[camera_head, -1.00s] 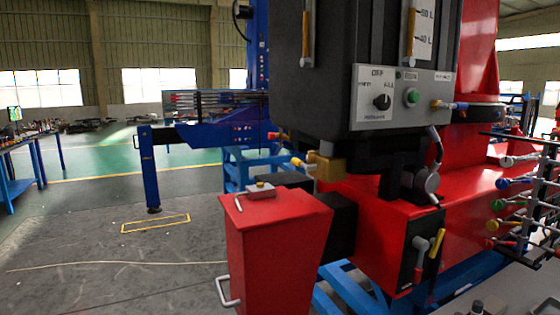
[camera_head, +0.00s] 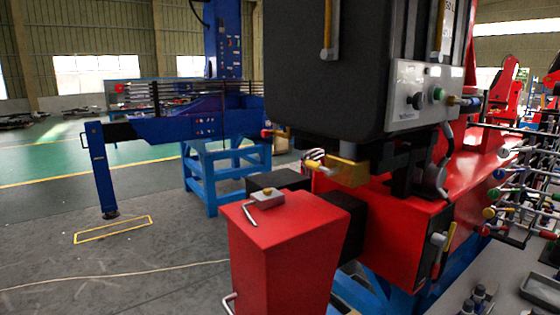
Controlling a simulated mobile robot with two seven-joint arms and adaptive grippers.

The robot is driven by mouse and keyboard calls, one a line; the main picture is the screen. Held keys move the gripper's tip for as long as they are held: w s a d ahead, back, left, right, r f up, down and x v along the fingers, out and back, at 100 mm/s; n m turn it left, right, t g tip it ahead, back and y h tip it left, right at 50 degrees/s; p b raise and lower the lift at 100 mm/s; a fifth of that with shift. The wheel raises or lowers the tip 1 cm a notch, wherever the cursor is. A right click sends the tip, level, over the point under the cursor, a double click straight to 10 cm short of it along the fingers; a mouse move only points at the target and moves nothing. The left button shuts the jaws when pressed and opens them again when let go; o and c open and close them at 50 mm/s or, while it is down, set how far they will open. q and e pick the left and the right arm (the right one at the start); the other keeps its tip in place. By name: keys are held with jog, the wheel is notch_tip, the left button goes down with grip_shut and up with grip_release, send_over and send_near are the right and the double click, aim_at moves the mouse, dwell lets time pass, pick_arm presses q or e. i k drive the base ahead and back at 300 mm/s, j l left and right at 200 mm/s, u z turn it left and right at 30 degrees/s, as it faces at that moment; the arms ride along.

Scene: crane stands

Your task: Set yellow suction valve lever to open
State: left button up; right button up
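A brass valve block (camera_head: 348,172) hangs under the large black tank (camera_head: 330,75). A small lever with a yellow tip (camera_head: 314,165) sticks out to the left of the block, roughly level. I cannot tell from this distance whether that setting is open or closed. Another yellow-handled lever (camera_head: 440,257) stands upright on a dark plate on the red crane base, beside a grey-tipped lever (camera_head: 437,239). Neither of my grippers is in view.
A red box-shaped crane leg (camera_head: 285,250) stands in front of the valve. A control panel (camera_head: 424,95) is on the tank. Racks of coloured levers (camera_head: 520,190) and a grey table (camera_head: 490,280) are at the right. The floor (camera_head: 100,270) at left is open.

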aim_at(310, 164)
jog(key=i+j+z, duration=0.1)
jog(key=j, duration=0.2)
jog(key=i+j+z, duration=0.1)
jog(key=i+j, duration=0.25)
jog(key=j, duration=0.25)
jog(key=i+j+z, duration=0.3)
jog(key=z, duration=0.15)
jog(key=i+j+z, duration=0.25)
jog(key=j+z, duration=0.2)
jog(key=i+j+z, duration=0.15)
jog(key=j+z, duration=0.75)
jog(key=j, duration=0.2)
jog(key=j+z, duration=0.45)
jog(key=j, duration=0.15)
jog(key=k+j+z, duration=0.1)
jog(key=j+z, duration=0.65)
jog(key=k+j+z, duration=0.25)
jog(key=j+z, duration=0.3)
jog(key=k+j+z, duration=0.3)
jog(key=i+j, duration=0.05)
